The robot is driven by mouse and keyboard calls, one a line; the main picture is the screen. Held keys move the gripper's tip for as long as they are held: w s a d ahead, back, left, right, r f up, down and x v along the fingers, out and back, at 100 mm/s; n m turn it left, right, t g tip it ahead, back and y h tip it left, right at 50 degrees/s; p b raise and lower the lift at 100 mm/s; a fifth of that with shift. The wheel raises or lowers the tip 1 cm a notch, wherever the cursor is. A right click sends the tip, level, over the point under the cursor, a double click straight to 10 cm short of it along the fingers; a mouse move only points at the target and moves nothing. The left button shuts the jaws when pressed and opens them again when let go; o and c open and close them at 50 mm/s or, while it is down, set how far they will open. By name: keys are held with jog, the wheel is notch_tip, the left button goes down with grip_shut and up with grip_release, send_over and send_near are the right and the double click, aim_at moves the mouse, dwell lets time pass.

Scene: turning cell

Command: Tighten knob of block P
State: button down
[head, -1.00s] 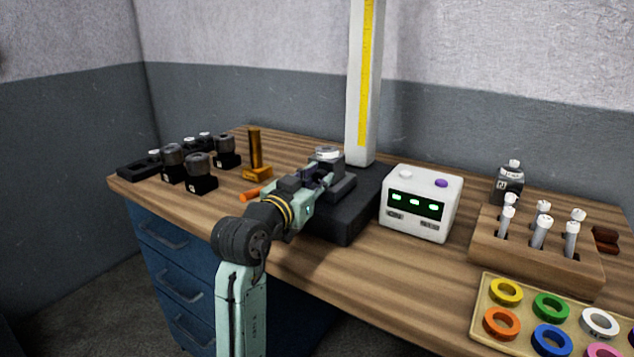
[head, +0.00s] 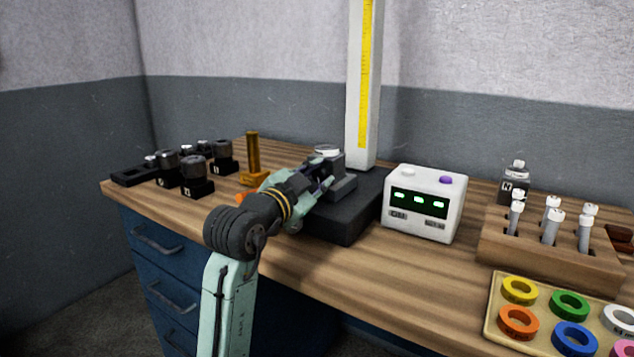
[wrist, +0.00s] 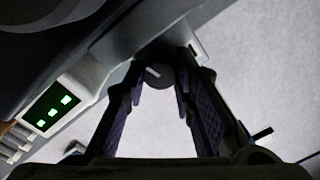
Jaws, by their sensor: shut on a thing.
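A dark grey block (head: 341,184) with a pale round top piece stands on the black base of the column. No letter is readable on it, so I cannot confirm it is block P. My gripper (head: 324,178) reaches it from the front left. In the wrist view, a round dark knob (wrist: 157,75) with a white line sits between the tips of my gripper (wrist: 160,78), whose purple-padded fingers are shut on it. The head view does not show the knob clearly, since my gripper covers it.
A white box (head: 425,204) with green displays stands right of the black base (head: 350,222). A tall column (head: 361,90) with a yellow scale rises behind. A brass-coloured stand (head: 253,160) and several dark blocks are at left. A wooden rack (head: 555,255) and ring tray (head: 494,318) are at right.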

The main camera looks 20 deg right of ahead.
dwell(0.4)
jog(key=c, duration=1.3)
grip_release()
jog(key=shift+c, duration=0.2)
